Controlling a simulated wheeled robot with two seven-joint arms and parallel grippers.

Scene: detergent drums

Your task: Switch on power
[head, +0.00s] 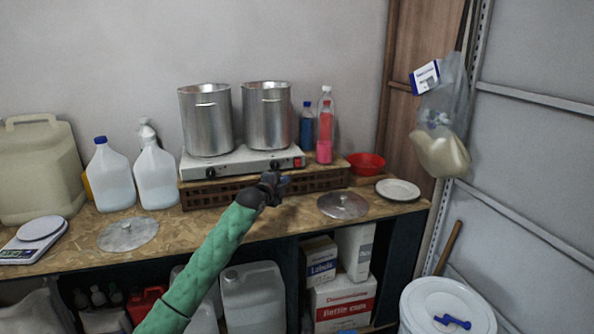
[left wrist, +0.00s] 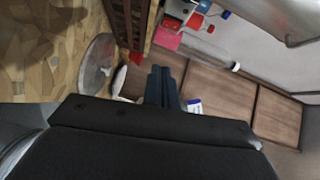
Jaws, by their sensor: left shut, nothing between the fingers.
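A white double hot plate (head: 242,162) stands on a brown slatted rack on the bench, with two dark knobs and a red power switch (head: 298,163) at the right end of its front. My left gripper (head: 280,186) is in front of the plate's right part, below and left of the switch, apart from it. Its fingers (left wrist: 164,88) are shut with nothing between them. In the left wrist view the plate's white end (left wrist: 178,9) shows at the top, with red patches near it; I cannot tell which is the switch. My right gripper is not in view.
Two metal pots (head: 206,122) stand on the plate. A pink-liquid bottle (head: 325,128), a blue bottle (head: 306,127) and a red bowl (head: 366,164) are to its right.

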